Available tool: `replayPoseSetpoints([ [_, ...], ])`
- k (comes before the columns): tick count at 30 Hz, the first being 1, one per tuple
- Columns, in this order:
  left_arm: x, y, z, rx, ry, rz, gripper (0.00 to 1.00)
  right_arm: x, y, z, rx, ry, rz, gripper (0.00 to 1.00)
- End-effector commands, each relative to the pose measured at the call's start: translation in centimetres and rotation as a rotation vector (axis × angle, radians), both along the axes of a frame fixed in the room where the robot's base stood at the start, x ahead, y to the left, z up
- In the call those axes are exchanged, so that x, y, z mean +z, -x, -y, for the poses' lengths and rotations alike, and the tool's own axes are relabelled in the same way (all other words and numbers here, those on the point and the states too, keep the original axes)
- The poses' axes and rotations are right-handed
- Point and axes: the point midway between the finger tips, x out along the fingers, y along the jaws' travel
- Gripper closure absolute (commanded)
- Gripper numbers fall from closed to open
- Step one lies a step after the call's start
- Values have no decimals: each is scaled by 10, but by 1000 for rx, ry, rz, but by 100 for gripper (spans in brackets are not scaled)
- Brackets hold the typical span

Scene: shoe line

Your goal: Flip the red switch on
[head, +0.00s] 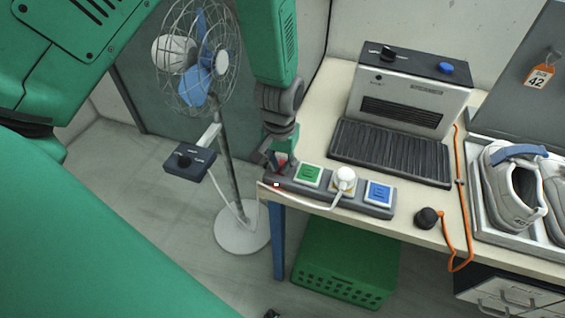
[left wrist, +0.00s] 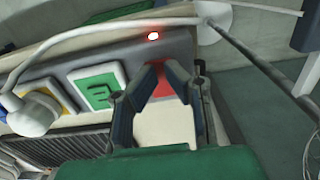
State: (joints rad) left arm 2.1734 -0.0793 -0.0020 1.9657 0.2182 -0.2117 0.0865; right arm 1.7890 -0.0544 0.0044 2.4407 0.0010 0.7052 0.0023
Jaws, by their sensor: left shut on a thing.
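The red switch (head: 282,159) is at the left end of a dark power strip (head: 330,196) on the table's front edge, largely hidden by my left gripper (head: 279,168). In the left wrist view, the red switch (left wrist: 160,86) shows between the two fingertips of the left gripper (left wrist: 163,70), which is shut on it. A small red light (left wrist: 154,36) glows on the strip beside the switch. The rocker's tilt is hidden.
On the strip are a green socket (head: 309,175), a white plug (head: 345,178) with a cable and a blue socket (head: 379,193). A heater-like machine (head: 410,92) stands behind. A fan (head: 198,60) stands left, a green crate (head: 345,262) below, shoes (head: 515,185) right.

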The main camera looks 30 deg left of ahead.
Motion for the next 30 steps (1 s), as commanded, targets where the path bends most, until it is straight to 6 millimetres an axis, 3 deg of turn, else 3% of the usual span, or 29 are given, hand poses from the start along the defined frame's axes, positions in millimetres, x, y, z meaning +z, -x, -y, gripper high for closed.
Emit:
replayPoseSetpoints([
  [21, 62, -1, -1, 0, 1, 3, 100, 58, 0, 0, 0, 0, 0, 60],
  [30, 65, -1, -1, 0, 1, 2, 100, 61, 0, 0, 0, 0, 0, 60],
])
